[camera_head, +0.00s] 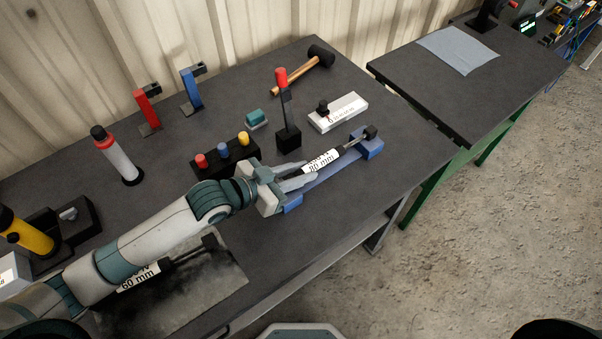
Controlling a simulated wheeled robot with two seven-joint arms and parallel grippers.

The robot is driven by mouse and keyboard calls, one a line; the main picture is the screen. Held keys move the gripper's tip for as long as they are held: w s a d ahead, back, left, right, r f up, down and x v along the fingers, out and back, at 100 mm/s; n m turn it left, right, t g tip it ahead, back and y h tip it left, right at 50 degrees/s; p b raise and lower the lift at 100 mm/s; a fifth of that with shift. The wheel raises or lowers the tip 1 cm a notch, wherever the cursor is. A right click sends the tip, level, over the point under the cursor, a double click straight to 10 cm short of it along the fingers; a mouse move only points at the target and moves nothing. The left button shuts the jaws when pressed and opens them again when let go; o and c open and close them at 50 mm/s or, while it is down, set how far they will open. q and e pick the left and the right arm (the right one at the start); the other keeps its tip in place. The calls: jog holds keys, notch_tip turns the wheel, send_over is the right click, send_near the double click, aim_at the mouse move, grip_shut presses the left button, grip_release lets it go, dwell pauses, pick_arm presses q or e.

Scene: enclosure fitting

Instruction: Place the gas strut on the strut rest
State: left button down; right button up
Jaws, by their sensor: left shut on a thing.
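My left gripper (308,174) is shut on a gas strut (323,161), with its fingers around the white label marked 80 mm. The strut's thin rod runs up and right to a black end fitting. The blue strut rest (335,172) lies on the table under it, a long bar with a raised block at each end. The black fitting is over the far right block; I cannot tell whether it touches. The near end of the strut is hidden by my gripper. Another strut (140,278), labelled 60 mm, lies on a grey mat, partly behind my arm.
Behind the gripper stand a block with red, blue and yellow knobs (226,155), a red-handled upright tool (286,110) and a white box (338,112). The table's front right edge is near the rest.

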pick_arm(q)
jog(key=c, duration=1.6)
grip_release()
jog(key=shift+f, duration=0.1)
jog(key=shift+o, duration=0.2)
jog(key=shift+a, duration=0.1)
jog(key=shift+b+v, duration=1.4)
jog(key=shift+v, duration=4.6)
